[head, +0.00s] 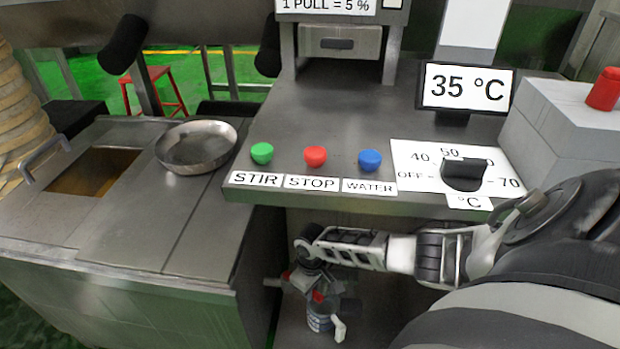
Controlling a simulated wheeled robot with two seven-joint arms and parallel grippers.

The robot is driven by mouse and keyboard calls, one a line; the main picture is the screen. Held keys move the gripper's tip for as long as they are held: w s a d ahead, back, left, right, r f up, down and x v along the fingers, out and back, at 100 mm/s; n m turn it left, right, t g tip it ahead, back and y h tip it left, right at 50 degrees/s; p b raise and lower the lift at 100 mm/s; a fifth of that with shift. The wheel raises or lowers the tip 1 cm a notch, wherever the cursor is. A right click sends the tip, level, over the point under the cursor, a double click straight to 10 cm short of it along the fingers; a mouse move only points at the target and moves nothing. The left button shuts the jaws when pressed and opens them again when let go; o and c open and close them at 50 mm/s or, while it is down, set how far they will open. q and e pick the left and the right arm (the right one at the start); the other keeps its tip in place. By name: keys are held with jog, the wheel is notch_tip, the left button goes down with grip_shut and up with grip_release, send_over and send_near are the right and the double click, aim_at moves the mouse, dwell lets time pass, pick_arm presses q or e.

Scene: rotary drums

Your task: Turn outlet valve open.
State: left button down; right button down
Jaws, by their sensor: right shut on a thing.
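My right gripper (303,282) reaches down in front of the panel's front edge, at the lower middle of the head view. It is shut on the outlet valve's handle; its fingers and my arm cover much of the grip. The outlet valve (320,318) sits low below the panel, a small grey fitting with red parts and a pale lever-like piece at its right. How far the valve is turned cannot be told. My left gripper is not in view.
The control panel has green (262,152), red (315,156) and blue (370,160) buttons, a black dial (463,173) and a 35 °C display (466,88). A metal pan (196,146) sits on the left counter (135,215). A grey box (565,125) with a red button stands right.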

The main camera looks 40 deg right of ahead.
dwell(0.3)
jog(key=c, duration=1.3)
grip_release()
jog(key=shift+d, duration=0.1)
jog(key=shift+d+r, duration=0.1)
